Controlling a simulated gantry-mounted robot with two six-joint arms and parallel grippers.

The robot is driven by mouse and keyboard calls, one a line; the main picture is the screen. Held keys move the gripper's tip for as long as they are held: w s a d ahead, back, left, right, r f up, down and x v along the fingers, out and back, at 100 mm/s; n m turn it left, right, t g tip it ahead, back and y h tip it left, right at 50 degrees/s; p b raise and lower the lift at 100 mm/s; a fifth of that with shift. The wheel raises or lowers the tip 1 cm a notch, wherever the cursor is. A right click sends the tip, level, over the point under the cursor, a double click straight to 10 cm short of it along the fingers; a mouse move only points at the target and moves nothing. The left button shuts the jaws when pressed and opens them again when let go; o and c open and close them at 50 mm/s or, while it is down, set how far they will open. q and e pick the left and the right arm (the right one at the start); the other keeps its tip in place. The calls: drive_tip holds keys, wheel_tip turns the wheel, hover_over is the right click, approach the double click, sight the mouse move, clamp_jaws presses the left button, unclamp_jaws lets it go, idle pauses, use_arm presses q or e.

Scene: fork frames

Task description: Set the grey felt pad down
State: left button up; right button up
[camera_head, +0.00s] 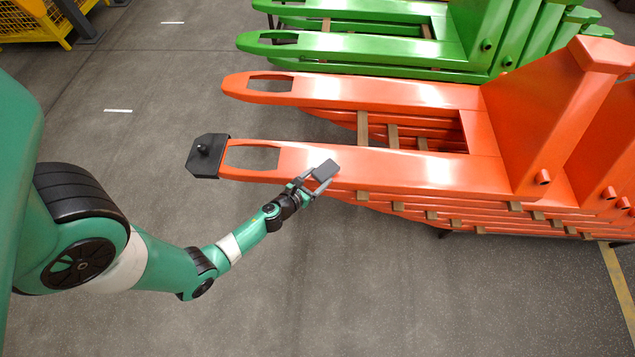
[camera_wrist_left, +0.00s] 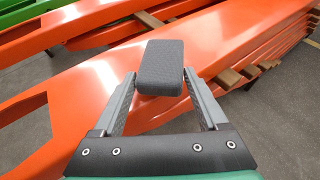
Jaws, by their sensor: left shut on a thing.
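The grey felt pad (camera_head: 325,170) is a small dark block held between the fingers of my left gripper (camera_head: 315,184). In the left wrist view the pad (camera_wrist_left: 162,68) sits between the two fingertips of the gripper (camera_wrist_left: 162,90), which are shut on it. The pad is over the near tine of the orange fork frame (camera_head: 400,172); I cannot tell whether it touches the surface. The orange tine also shows beneath the pad in the left wrist view (camera_wrist_left: 225,45). My right gripper is not in view.
A black cap with a knob (camera_head: 205,156) sits on the near tine's tip. Several orange frames are stacked with wooden spacers (camera_head: 393,136) between them. Green fork frames (camera_head: 350,48) stand behind. A yellow cage (camera_head: 32,20) is at the far left. The near floor is clear.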

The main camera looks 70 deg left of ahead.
use_arm(q)
wheel_tip(320, 180, down, 2)
drive_tip(key=shift+b, duration=0.3)
drive_tip(key=shift+s+r, duration=0.1)
drive_tip(key=shift+r, duration=0.1)
drive_tip(key=shift+f, duration=0.15)
drive_tip(key=o, duration=1.3)
drive_tip(key=shift+c, duration=0.2)
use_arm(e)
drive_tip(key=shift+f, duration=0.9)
use_arm(q)
drive_tip(key=shift+d+r+p, duration=0.1)
drive_tip(key=shift+r+p, duration=0.2)
drive_tip(key=shift+p, duration=0.1)
drive_tip(key=p+v, duration=0.1)
drive_tip(key=v, duration=1.1)
drive_tip(key=shift+p, duration=0.35)
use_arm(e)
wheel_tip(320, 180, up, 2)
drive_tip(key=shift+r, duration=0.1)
use_arm(q)
drive_tip(key=shift+f, duration=0.15)
